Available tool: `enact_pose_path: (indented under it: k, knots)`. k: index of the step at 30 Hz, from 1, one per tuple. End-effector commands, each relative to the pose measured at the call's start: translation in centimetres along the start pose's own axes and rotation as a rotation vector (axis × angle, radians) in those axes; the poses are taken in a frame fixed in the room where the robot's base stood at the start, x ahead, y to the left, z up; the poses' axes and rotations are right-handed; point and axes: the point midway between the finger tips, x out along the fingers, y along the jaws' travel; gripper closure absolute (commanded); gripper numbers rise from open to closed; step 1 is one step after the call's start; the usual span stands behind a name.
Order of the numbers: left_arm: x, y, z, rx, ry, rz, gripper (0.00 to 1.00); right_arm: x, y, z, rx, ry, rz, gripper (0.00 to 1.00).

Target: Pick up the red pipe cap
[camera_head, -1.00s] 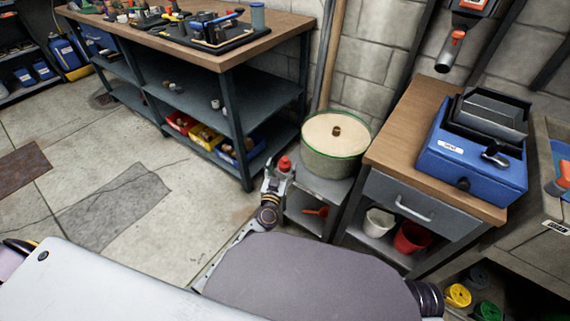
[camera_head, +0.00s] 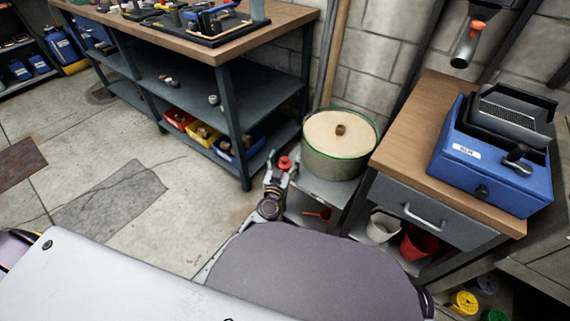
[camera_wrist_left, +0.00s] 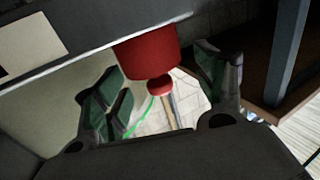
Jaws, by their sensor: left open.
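The red pipe cap (camera_head: 284,162) stands at the front left edge of the low grey stand, beside the drum. In the left wrist view the cap (camera_wrist_left: 147,52) shows upside down, as a wide red body with a smaller red knob. My left gripper (camera_head: 280,166) is at the cap and partly hides it. In the left wrist view the open fingers (camera_wrist_left: 163,92) are spread on either side of the knob, with no clear contact. My right gripper is not in view.
A drum with a green rim (camera_head: 306,158) stands just right of the cap on the low grey stand (camera_head: 328,190). A workbench with shelves (camera_head: 275,108) is behind left.

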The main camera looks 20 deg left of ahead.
Motion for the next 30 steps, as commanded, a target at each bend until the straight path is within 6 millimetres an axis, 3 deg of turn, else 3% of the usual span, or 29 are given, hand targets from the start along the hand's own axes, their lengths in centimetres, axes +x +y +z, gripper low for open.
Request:
enact_pose_path:
  k: [7, 18, 30]
  knots:
    - [0.0, 0.0, 0.01, 0.0, 0.0, 0.0, 0.32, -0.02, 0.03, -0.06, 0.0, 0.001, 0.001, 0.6]
    - [0.01, -0.01, 0.01, 0.0, 0.0, 0.0, 0.76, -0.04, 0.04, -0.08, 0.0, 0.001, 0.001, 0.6]
    - [0.01, -0.01, -0.09, 0.0, 0.0, 0.0, 0.76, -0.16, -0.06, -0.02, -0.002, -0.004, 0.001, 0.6]
